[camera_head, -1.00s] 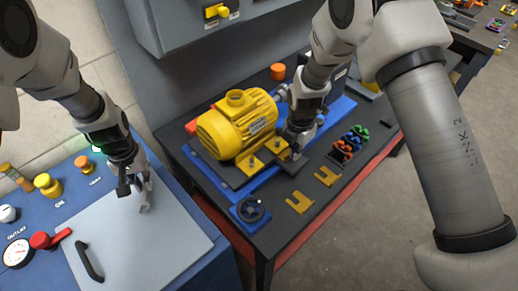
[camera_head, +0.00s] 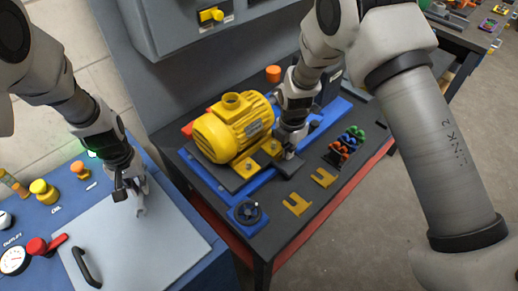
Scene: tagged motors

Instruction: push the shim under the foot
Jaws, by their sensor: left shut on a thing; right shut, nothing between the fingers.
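The yellow motor (camera_head: 233,127) sits on a dark base plate (camera_head: 232,183). Yellow foot pieces (camera_head: 270,147) show along its near right side. Two yellow slotted shims lie flat on the bench, one nearer (camera_head: 297,204) and one farther (camera_head: 322,178). I cannot tell whether another shim is at or under the foot. My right gripper (camera_head: 289,154) is shut and empty, pointing down close beside the foot; contact is unclear. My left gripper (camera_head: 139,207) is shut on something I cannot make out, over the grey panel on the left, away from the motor.
A blue handwheel unit (camera_head: 246,212) stands at the bench's near corner. A small rack of coloured pieces (camera_head: 345,145) stands right of the motor. An orange cylinder (camera_head: 273,73) is behind it. The grey panel (camera_head: 150,245) has a black handle (camera_head: 86,268).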

